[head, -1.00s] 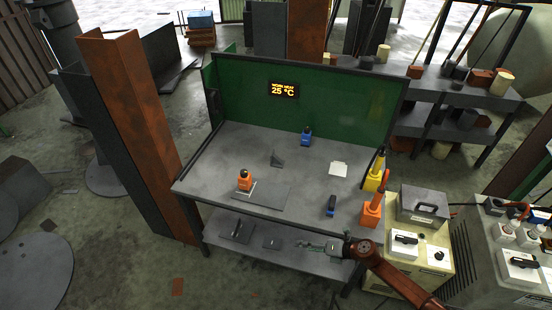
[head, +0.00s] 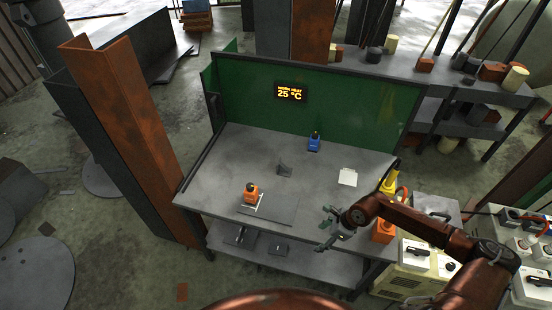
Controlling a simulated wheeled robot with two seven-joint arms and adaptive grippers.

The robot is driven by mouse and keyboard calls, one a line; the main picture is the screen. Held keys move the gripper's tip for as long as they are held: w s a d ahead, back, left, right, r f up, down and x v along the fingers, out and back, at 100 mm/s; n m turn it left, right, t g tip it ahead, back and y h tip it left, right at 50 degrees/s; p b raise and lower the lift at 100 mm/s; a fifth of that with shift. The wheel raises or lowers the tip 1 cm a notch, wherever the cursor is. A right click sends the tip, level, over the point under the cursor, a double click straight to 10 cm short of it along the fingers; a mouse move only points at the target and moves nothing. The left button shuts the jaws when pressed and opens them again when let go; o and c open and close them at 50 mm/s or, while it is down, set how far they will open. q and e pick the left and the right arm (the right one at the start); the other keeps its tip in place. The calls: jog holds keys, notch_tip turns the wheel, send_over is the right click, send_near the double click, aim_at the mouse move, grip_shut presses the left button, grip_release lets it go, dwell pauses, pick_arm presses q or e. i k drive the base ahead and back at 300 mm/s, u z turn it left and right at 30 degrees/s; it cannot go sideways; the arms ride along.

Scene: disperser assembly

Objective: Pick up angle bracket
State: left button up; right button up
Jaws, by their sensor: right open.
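The angle bracket (head: 285,169) is a small dark grey piece with a triangular side. It stands on the grey workbench top (head: 235,160), near the middle. My right gripper (head: 323,230) comes in from the right over the front right part of the bench. It is open and appears empty, apart from the bracket, in front and to the right of it. My left gripper is not in view.
An orange device (head: 251,193) sits by a flat grey plate (head: 268,209) at the front left. A blue device (head: 314,142) stands near the green back panel (head: 340,115). A white card (head: 348,177) lies right of the bracket. The bench's left part is clear.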

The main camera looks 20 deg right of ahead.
aim_at(282, 170)
jog(key=i, duration=1.4)
jog(key=z, duration=0.05)
